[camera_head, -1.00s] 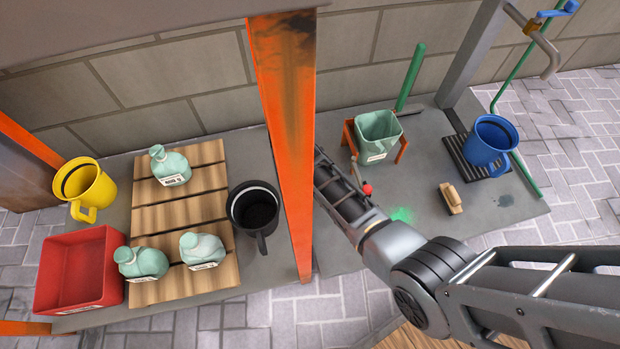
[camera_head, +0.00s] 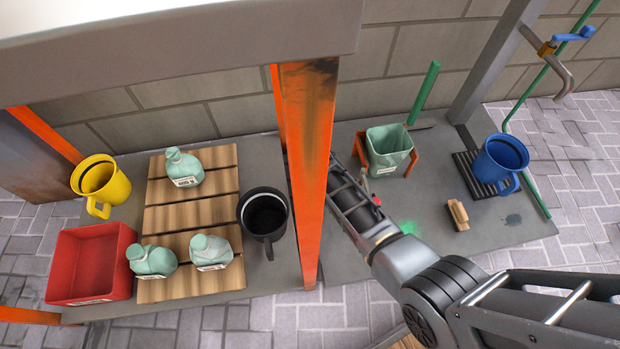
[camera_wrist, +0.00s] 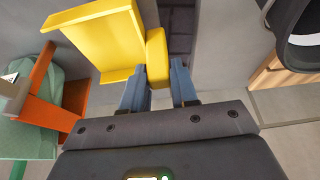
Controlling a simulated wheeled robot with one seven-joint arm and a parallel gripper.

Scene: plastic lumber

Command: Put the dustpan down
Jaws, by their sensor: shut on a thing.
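The yellow dustpan (camera_wrist: 105,42) is in my gripper (camera_wrist: 160,85) in the wrist view. Its thick handle end (camera_wrist: 157,58) sits between the two blue-grey fingers, and the wide pan extends to the upper left. Grey floor shows around it; I cannot tell whether the dustpan touches it. In the head view my forearm runs up left behind the orange post, which hides the gripper and the dustpan.
The orange post (camera_head: 312,170) stands in front of my arm. A green bin on an orange stand (camera_head: 388,150) is to its right. A black bucket (camera_head: 263,213) and a wooden pallet (camera_head: 190,208) with several bottles are left. A brush (camera_head: 458,214) and blue bucket (camera_head: 500,162) stand further right.

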